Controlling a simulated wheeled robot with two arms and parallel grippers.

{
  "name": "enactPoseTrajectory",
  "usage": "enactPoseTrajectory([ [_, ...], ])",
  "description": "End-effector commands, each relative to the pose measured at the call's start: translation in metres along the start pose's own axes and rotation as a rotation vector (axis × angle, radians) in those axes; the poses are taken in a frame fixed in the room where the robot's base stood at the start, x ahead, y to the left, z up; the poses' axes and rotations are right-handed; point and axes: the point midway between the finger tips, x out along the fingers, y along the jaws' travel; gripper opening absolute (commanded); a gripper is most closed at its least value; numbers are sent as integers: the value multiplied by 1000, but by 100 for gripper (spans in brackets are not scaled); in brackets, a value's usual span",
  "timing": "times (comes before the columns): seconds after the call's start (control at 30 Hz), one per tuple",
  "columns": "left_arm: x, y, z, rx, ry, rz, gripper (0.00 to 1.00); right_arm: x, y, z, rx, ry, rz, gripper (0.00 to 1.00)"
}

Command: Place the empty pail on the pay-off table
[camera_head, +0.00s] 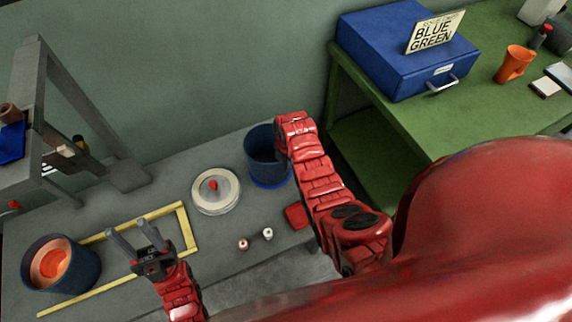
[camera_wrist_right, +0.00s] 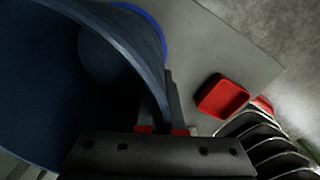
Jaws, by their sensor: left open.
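The empty dark blue pail (camera_head: 262,165) is upright at the back of the grey table (camera_head: 140,210). My right gripper (camera_head: 285,150) is at its right rim. In the right wrist view the pail (camera_wrist_right: 60,90) fills the left side, its inside looks bare, and its wall passes between the close-set fingers of my right gripper (camera_wrist_right: 162,120). The inner finger is mostly hidden. I cannot tell if the pail is lifted. My left gripper (camera_head: 137,235) is open and empty above the yellow-outlined area (camera_head: 190,228).
Another blue pail (camera_head: 88,268) holding something orange stands at the left. A round lid (camera_head: 216,192) with a red knob, two small pieces (camera_head: 255,240) and a red tray (camera_head: 297,216) lie on the table. A green table (camera_head: 440,128) with a blue box (camera_head: 390,45) stands right.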

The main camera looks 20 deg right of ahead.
Motion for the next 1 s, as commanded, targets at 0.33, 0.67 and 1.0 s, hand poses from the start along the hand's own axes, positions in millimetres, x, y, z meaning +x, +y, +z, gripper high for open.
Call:
enactPoseTrajectory([
  [0.33,4,0,-1,0,0,0,50,11,0,0,0,-2,3,0],
  [0.67,2,0,0,0,0,0,50,14,0,0,0,-2,3,33],
  [1.0,5,0,-1,0,0,0,50,11,0,0,1,-2,2,35],
])
